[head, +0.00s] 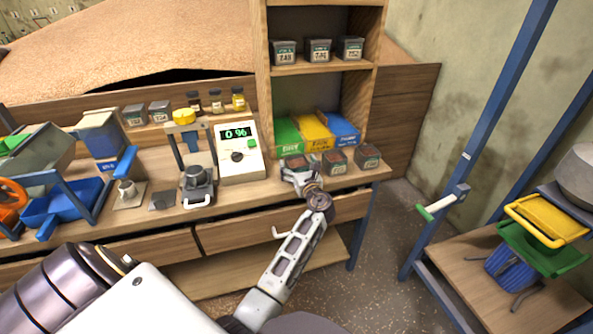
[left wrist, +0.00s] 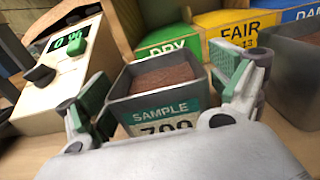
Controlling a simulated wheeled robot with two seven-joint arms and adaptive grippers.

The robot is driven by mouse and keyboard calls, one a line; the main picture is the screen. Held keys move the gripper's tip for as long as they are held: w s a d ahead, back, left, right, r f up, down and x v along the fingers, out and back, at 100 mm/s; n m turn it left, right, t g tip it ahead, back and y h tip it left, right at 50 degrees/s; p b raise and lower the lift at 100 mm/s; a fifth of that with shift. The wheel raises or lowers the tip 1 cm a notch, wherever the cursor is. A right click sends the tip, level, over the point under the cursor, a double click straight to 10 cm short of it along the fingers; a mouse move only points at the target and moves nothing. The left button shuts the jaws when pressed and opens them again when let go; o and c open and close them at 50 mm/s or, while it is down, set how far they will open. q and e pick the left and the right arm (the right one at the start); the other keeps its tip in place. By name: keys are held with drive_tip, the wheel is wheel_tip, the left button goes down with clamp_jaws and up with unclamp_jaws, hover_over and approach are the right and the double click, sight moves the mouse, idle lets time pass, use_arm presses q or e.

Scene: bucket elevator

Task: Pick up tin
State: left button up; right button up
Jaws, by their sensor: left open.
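An open grey metal tin (head: 295,163) filled with brown grainy material stands on the workbench, leftmost of a row of three. In the left wrist view the tin (left wrist: 160,92) has a label reading SAMPLE and a number like 709. My left gripper (head: 302,181) is open in front of it. In the left wrist view the gripper (left wrist: 165,105) has one green-padded finger on each side of the tin, and gaps show between pads and walls. The tin's lower part is hidden by the gripper. My right gripper is not in view.
Two similar tins (head: 352,160) stand close on the right. Green, yellow and blue bins, the yellow bin (head: 313,133) marked FAIR, stand right behind. A meter (head: 238,150) showing 0 % stands on the left. A shelf (head: 320,65) with more tins rises above.

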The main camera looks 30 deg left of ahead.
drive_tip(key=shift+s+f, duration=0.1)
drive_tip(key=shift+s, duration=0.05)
use_arm(q)
drive_tip(key=shift+c, duration=0.9)
drive_tip(key=c, duration=1.1)
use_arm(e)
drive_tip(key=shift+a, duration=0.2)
use_arm(q)
drive_tip(key=shift+r, duration=0.15)
drive_tip(key=shift+r, duration=0.45)
drive_tip(key=shift+r+p, duration=1.35)
drive_tip(key=shift+r, duration=3.1)
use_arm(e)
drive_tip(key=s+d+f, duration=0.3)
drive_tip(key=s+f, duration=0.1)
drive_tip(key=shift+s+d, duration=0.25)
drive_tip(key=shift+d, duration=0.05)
